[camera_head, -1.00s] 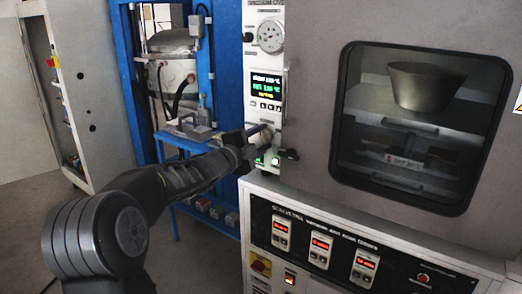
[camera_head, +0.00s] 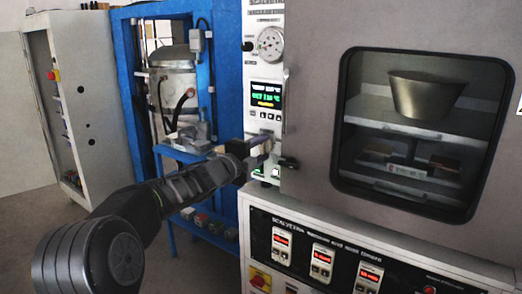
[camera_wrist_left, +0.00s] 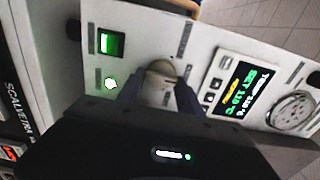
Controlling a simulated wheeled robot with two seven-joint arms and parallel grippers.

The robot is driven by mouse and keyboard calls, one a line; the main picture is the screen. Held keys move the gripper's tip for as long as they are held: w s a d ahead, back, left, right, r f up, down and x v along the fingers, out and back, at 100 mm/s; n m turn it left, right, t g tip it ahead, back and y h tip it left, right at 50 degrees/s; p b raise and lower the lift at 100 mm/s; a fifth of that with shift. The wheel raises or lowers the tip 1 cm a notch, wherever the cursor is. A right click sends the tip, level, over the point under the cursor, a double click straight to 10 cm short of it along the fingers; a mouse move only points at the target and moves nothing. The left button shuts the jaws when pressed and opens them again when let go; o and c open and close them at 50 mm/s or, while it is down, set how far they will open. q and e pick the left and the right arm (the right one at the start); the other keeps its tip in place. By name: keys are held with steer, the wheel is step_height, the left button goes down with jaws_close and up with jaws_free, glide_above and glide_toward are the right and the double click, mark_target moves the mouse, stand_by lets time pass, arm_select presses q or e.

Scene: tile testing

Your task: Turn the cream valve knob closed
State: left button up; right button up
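The cream valve knob (camera_wrist_left: 160,79) is on the white control panel (camera_wrist_left: 222,32). In the left wrist view it sits between the two dark fingers of my left gripper (camera_wrist_left: 161,88), which lie along its sides with no clear gap. In the head view my left gripper (camera_head: 262,150) reaches the panel from the left, below the lit display. The gripper mostly hides the knob there. The knob's lower part is hidden in the wrist view. My right gripper is not in view.
A green-lit display (camera_head: 266,95) and a round gauge (camera_head: 270,43) are above the gripper. A black handle (camera_head: 289,162) sticks out just right of it. The oven door with a window (camera_head: 347,110) is further right. A blue frame (camera_head: 227,75) stands behind my arm.

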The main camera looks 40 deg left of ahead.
arm_select(q)
steer(key=o, duration=0.5)
steer(key=s, duration=0.7)
steer(key=shift+s+d, duration=0.1)
steer(key=shift+s, duration=0.3)
